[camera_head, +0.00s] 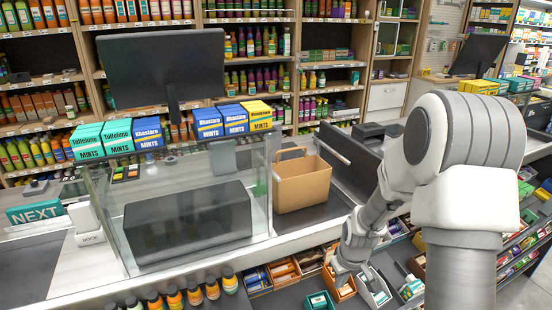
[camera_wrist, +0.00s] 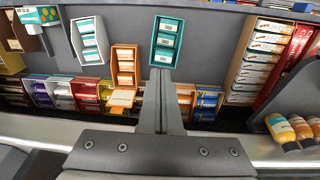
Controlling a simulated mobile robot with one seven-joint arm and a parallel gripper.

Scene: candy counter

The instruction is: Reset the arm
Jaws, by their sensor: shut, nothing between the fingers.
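My arm reaches down at the right of the head view, over the candy shelf below the counter. My gripper (camera_wrist: 160,80) is shut and empty in the wrist view, its two dark fingers together. The fingers point toward a teal box (camera_wrist: 168,42) of small packs; I cannot tell the gap between them. An orange box (camera_wrist: 125,52) and a white box (camera_wrist: 90,42) stand beside the teal one. The same teal box (camera_head: 320,301), orange box (camera_head: 346,291) and white box (camera_head: 375,297) show low in the head view. My arm partly hides this area there.
Teal, blue and yellow mint boxes (camera_head: 221,121) line a ledge under a black monitor (camera_head: 165,68).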

